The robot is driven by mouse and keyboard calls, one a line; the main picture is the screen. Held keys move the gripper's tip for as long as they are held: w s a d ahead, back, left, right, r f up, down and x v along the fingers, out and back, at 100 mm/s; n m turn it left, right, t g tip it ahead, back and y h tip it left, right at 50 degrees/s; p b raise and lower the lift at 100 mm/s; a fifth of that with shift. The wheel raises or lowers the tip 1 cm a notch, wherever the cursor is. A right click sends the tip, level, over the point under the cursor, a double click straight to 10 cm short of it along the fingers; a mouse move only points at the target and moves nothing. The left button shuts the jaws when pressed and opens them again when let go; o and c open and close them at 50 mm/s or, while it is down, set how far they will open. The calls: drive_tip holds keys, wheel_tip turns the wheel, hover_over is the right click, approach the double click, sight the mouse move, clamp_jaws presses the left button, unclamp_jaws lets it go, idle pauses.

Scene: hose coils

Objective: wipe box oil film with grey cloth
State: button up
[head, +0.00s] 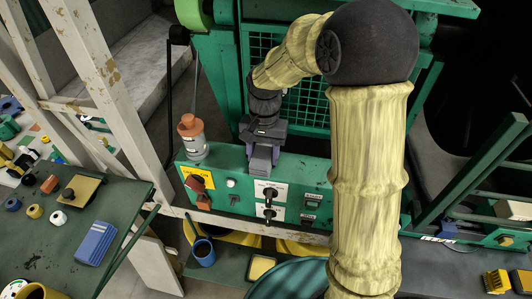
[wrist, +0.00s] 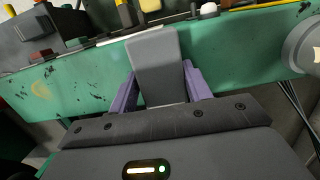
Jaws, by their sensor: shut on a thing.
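My gripper (head: 264,147) is over the top of the green box (head: 224,186), whose front carries switches and labels. In the wrist view its two purple fingers (wrist: 160,84) are shut on the grey cloth (wrist: 157,52), which looks like a flat, stiff pad. The cloth also shows in the head view (head: 260,160), at the upper edge of the box. I cannot tell whether it touches the surface. In the wrist view the green box (wrist: 85,88) has dark specks and a faint yellowish patch. I cannot make out an oil film for certain.
An orange-topped grey canister (head: 191,138) stands on the box's left end. A dark green table (head: 50,255) at left holds a blue block (head: 95,243) and small parts. A blue mug (head: 204,253) stands below the box. A green mesh frame (head: 305,105) rises behind.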

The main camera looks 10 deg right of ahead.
drive_tip(key=shift+r, duration=0.1)
drive_tip(key=shift+r+p, duration=1.1)
drive_tip(key=shift+r, duration=2.3)
drive_tip(key=shift+f, duration=0.1)
